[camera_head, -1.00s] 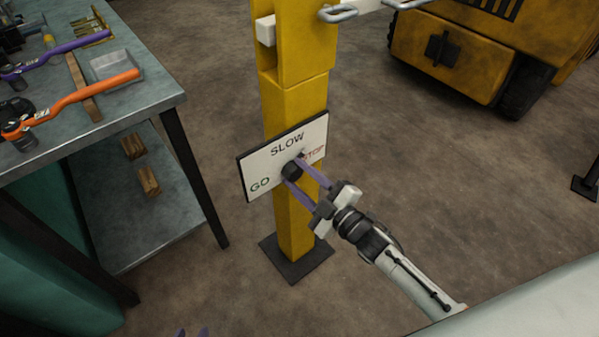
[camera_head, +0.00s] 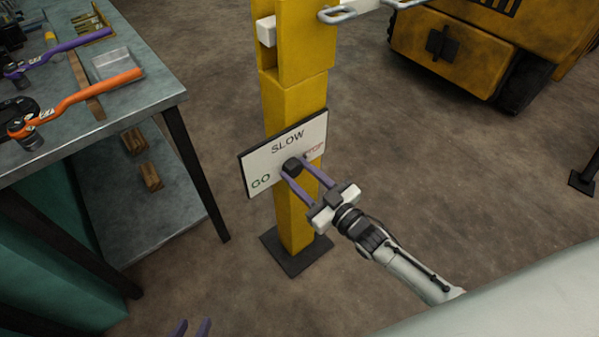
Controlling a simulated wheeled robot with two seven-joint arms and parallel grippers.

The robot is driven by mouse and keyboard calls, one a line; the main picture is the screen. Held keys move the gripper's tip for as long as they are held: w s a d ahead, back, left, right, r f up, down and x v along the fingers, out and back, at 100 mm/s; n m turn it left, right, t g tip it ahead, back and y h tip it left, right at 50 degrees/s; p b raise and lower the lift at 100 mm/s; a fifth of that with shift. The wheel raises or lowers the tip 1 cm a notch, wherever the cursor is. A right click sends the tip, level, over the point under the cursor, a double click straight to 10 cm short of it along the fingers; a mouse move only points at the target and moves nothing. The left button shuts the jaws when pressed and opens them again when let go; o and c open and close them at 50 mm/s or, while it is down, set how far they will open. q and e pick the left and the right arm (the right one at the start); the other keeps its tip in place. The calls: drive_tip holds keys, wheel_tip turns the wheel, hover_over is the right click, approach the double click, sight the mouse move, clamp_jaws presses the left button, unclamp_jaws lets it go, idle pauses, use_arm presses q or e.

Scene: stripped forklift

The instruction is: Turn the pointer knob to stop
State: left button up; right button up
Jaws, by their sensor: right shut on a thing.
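The dark pointer knob (camera_head: 293,165) sits in the middle of a white sign plate (camera_head: 258,164) on a yellow post. The plate reads GO at left, SLOW at top and STOP in red at right. My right gripper (camera_head: 296,168) reaches in from the lower right, its two purple fingers on either side of the knob, shut on it. Which word the pointer faces cannot be made out. My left gripper (camera_head: 191,328) shows only two purple fingertips, spread apart and empty, at the bottom edge.
A metal workbench (camera_head: 110,95) with orange- and purple-handled tools stands at left. The yellow post (camera_head: 294,108) stands on a dark base plate. A yellow forklift (camera_head: 475,62) is at the upper right. Open floor lies right of the post.

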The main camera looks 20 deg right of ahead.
idle(0.5)
drive_tip(key=o, duration=1.1)
drive_tip(key=p+v, duration=0.1)
drive_tip(key=v, duration=0.9)
drive_tip(key=shift+s, duration=0.15)
drive_tip(key=s+a+f+m+g+h+p, duration=0.1)
drive_tip(key=s+g, duration=0.1)
drive_tip(key=s, duration=0.3)
drive_tip(key=s+a+f+m+g+h+p, duration=0.1)
drive_tip(key=s+a+g+p, duration=0.1)
drive_tip(key=s, duration=0.3)
drive_tip(key=s+a+f+m+g+h+p, duration=0.1)
drive_tip(key=s+f+m+g+h, duration=0.1)
drive_tip(key=s, duration=0.4)
drive_tip(key=shift+a+g, duration=0.25)
drive_tip(key=shift+g, duration=0.65)
